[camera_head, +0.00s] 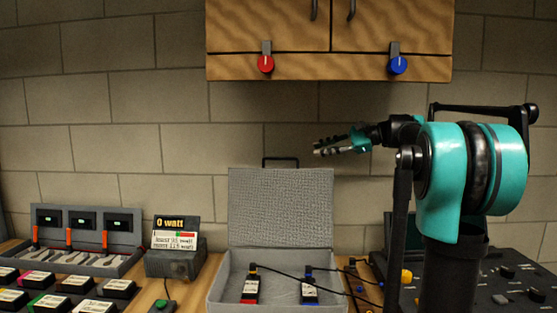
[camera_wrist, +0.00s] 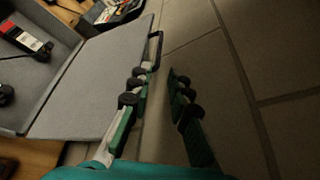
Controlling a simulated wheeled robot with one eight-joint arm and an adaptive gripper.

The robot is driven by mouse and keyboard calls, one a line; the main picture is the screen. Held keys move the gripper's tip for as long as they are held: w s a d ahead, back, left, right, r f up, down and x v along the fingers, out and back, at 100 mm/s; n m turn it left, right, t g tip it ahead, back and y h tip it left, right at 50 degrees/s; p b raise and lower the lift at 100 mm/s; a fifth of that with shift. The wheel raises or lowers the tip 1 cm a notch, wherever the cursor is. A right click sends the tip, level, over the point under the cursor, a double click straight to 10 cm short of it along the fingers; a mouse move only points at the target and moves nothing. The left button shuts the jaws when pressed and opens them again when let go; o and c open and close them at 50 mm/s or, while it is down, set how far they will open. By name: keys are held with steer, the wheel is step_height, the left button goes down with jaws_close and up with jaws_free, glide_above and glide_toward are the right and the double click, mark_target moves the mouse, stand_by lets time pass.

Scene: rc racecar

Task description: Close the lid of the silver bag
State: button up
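The silver bag (camera_head: 216,291) is a grey case standing open on the wooden bench. Its lid (camera_head: 281,207) stands upright at the back, with a dark handle (camera_head: 281,161) on its top edge. The lid (camera_wrist: 97,83) and handle (camera_wrist: 155,50) also show in the wrist view. My gripper (camera_head: 316,147) is above and to the right of the lid's top edge in the head view. In the wrist view my gripper (camera_wrist: 160,75) has its fingers apart with nothing between them. The left finger overlaps the lid's edge near the handle; contact cannot be told.
Two labelled battery packs (camera_head: 250,287) (camera_head: 308,289) with cables lie inside the bag. A charger rack (camera_head: 85,245) and a watt display (camera_head: 177,245) stand left. A black control panel (camera_head: 515,285) is at right. A wooden cabinet (camera_head: 330,65) hangs above on the brick wall.

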mark_target(285, 158)
steer(key=x, duration=1.5)
steer(key=shift+w+a, duration=0.1)
steer(key=shift+a, duration=0.05)
jaws_close()
